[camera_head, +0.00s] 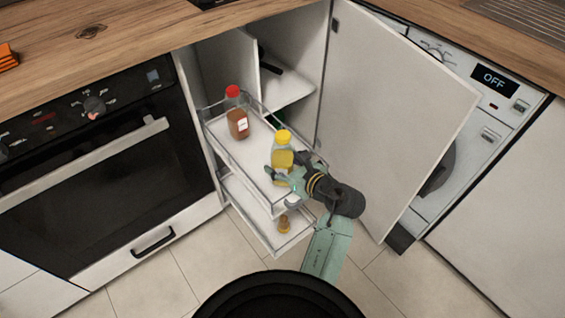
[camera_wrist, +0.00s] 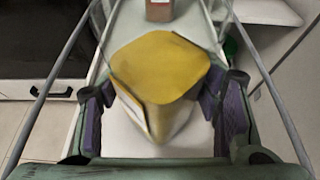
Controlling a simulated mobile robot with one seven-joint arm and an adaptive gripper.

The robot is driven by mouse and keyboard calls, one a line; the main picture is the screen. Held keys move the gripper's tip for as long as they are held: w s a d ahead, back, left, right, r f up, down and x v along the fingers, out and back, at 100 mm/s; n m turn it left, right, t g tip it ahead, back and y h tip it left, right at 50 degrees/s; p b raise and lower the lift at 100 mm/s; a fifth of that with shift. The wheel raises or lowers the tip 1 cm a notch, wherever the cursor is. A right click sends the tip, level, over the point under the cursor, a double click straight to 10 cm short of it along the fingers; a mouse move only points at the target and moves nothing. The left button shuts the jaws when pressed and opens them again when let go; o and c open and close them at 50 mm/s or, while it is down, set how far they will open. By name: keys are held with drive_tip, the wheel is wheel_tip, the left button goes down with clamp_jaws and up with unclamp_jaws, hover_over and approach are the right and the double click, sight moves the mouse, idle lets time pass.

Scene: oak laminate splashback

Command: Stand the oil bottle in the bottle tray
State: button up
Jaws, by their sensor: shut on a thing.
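The oil bottle (camera_head: 282,158), with yellow oil and a yellow cap, is upright or nearly so at the front end of the upper pull-out tray (camera_head: 222,146). My gripper (camera_head: 283,176) is shut on the bottle from the front right. In the wrist view, the yellow bottle (camera_wrist: 160,68) sits between the two purple finger pads, with the white tray floor (camera_wrist: 125,130) below it. The bottle's base is hidden by my fingers, so I cannot tell whether it touches the tray floor. Which tier is the bottle tray is not marked.
A red-capped brown bottle (camera_head: 237,122) stands further back in the upper tray. A small amber bottle (camera_head: 284,224) is on the lower tray (camera_head: 252,207). Clear rails edge both tiers. The open cabinet door (camera_head: 390,110) is at right, the oven (camera_head: 90,165) at left.

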drive_tip(key=o, duration=1.7)
